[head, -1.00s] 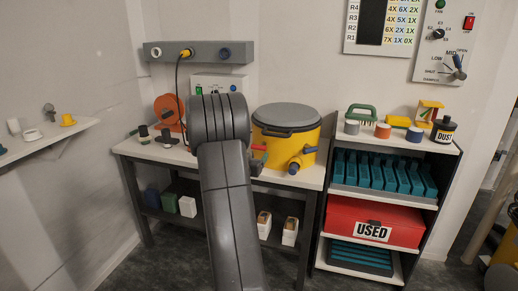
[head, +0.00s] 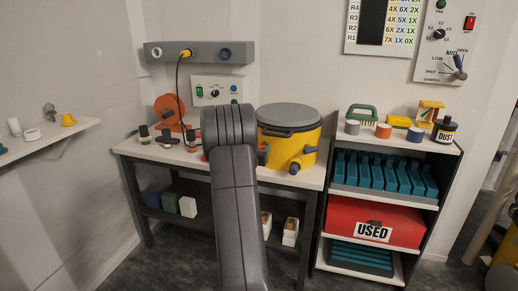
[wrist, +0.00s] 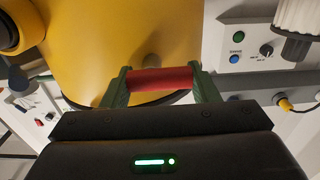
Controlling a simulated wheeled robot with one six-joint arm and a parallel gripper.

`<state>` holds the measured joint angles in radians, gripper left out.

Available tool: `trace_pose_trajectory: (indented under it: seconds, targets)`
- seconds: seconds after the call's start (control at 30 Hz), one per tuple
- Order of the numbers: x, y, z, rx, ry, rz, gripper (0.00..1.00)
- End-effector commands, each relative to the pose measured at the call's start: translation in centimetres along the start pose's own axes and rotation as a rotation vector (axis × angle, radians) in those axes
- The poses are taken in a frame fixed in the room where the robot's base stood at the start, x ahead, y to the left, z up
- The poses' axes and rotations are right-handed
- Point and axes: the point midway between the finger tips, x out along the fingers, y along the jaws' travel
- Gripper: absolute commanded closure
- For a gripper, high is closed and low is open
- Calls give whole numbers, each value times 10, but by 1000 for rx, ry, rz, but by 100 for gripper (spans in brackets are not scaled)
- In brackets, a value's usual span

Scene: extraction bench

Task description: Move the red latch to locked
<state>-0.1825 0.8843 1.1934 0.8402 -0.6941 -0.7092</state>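The red latch (wrist: 160,80) shows in the wrist view as a short red bar in front of the yellow drum. The green fingers of my gripper (wrist: 160,78) stand apart at its two ends. No red shows outside the fingers. I cannot tell whether they press on the bar or only stand around it. In the head view the yellow drum (head: 283,145) with its grey lid stands on the bench, and my arm hides most of my gripper and of the latch. The latch's locked mark is not visible.
A blue-handled valve (head: 296,166) sticks out of the drum's front. A shelf unit (head: 428,202) stands at the right. The floor in front is clear.

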Motion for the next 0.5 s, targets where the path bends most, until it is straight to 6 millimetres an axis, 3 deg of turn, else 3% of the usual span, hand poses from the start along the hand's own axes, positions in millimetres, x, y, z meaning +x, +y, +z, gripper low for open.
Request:
trace_pose_trajectory:
  seconds: [0.07,0.5]
  targets:
    - [0,0,0,0,0,0,68]
    - [0,0,1,89,0,0,68]
